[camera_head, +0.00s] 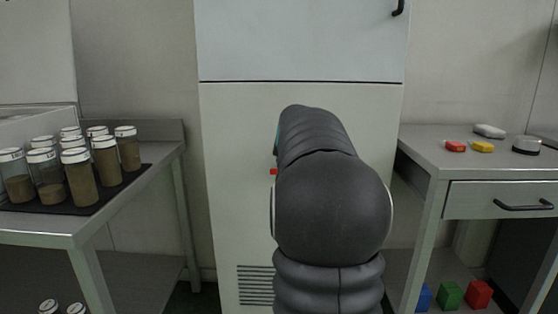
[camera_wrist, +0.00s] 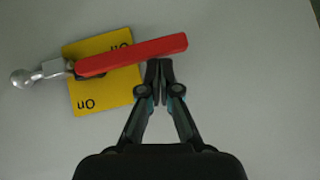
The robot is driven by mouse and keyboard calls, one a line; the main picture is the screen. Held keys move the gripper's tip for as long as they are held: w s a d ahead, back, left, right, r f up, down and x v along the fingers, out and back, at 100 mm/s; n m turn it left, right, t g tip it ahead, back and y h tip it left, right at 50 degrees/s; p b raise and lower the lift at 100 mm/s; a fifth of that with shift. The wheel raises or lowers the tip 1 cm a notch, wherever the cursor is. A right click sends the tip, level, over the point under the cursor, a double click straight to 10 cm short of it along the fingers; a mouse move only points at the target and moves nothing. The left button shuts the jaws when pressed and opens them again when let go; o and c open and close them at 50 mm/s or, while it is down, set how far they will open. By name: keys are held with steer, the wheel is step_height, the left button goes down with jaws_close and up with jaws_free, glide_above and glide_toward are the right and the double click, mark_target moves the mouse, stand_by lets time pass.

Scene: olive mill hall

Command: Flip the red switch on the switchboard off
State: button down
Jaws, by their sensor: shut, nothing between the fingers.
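The red switch is a long red lever (camera_wrist: 135,56) in the wrist view, tilted slightly up to the right. Its left end meets a silver metal rod with a ball end (camera_wrist: 22,79). Behind it is a yellow plate (camera_wrist: 118,92) with upside-down black lettering; "On" reads at lower left, and the upper label is partly covered by the lever. My gripper (camera_wrist: 160,66) is shut and empty, its fingertips just below the lever's right half; I cannot tell whether they touch. In the head view a small red bit of the switch (camera_head: 273,172) shows beside my arm, which hides my gripper.
The switchboard is a tall pale cabinet (camera_head: 235,130) with a vent low down. At left a metal table (camera_head: 125,205) bears several jars. At right a metal desk (camera_head: 425,150) has a drawer and small items on top; coloured blocks (camera_head: 450,294) lie on its lower shelf.

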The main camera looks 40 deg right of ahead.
steer(key=shift+a+f, duration=0.1)
steer(key=shift+f, duration=0.3)
stand_by(0.3)
steer(key=s+a+r+p, duration=0.1)
steer(key=s+a+r, duration=0.1)
steer(key=r, duration=0.4)
steer(key=s+a+r+p, duration=0.1)
steer(key=s+a+r, duration=0.1)
steer(key=r, duration=0.3)
steer(key=shift+s+a+r, duration=0.3)
steer(key=shift+s+r, duration=0.05)
steer(key=shift+s, duration=0.3)
